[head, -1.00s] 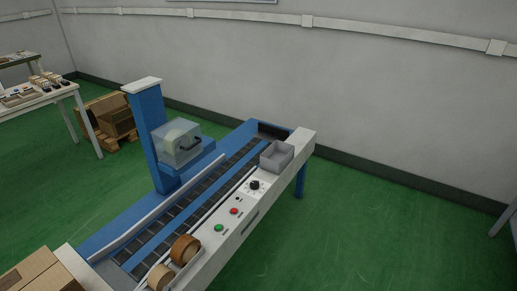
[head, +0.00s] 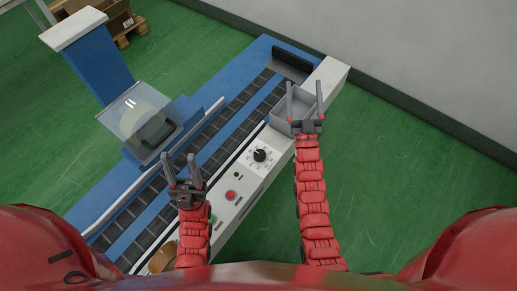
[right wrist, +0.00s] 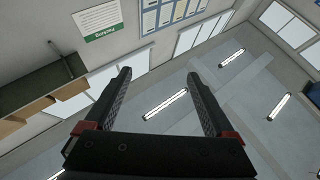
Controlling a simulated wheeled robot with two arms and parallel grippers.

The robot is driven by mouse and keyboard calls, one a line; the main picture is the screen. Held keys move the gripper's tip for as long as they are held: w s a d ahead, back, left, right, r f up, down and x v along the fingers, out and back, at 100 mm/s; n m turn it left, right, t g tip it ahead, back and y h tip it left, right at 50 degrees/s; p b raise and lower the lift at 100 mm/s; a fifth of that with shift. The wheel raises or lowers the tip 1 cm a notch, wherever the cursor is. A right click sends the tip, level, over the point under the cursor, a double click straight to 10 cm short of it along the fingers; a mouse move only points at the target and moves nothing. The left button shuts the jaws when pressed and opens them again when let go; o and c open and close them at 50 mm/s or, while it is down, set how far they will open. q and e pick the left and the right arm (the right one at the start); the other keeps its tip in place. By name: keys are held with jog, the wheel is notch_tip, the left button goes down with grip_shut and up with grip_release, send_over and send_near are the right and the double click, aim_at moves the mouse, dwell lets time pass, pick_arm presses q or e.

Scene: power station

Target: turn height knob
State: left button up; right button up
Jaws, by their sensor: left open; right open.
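The height knob (head: 260,155) is a black round knob on a white dial plate, on the light side panel of the blue conveyor machine (head: 250,75). My right gripper (head: 305,92) is open and empty, above the grey tray area, up and to the right of the knob. It also shows in the right wrist view (right wrist: 157,88) with its fingers apart, facing the ceiling and wall. My left gripper (head: 178,160) is open and empty over the conveyor, left of the knob. Neither gripper touches the knob.
A red button (head: 231,195) sits below the knob. A grey tray (head: 283,107) stands on the panel beside my right gripper. A clear-covered box (head: 135,112) and a blue column (head: 88,62) rise at left. Green floor (head: 400,190) at right is free.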

jog(key=w+a+f+g+p, duration=0.1)
jog(key=w+a+f+g, duration=0.35)
jog(key=w, duration=0.45)
jog(key=n+g+h+b, duration=0.2)
jog(key=n+g+b, duration=0.1)
jog(key=g, duration=1.7)
send_over(260, 154)
notch_tip(260, 154, down, 16)
jog(key=r, duration=0.1)
notch_tip(260, 154, down, 11)
jog(key=shift+a+f+p, duration=0.1)
jog(key=shift+f+p, duration=0.1)
jog(key=shift+p, duration=0.5)
jog(key=c, duration=1.4)
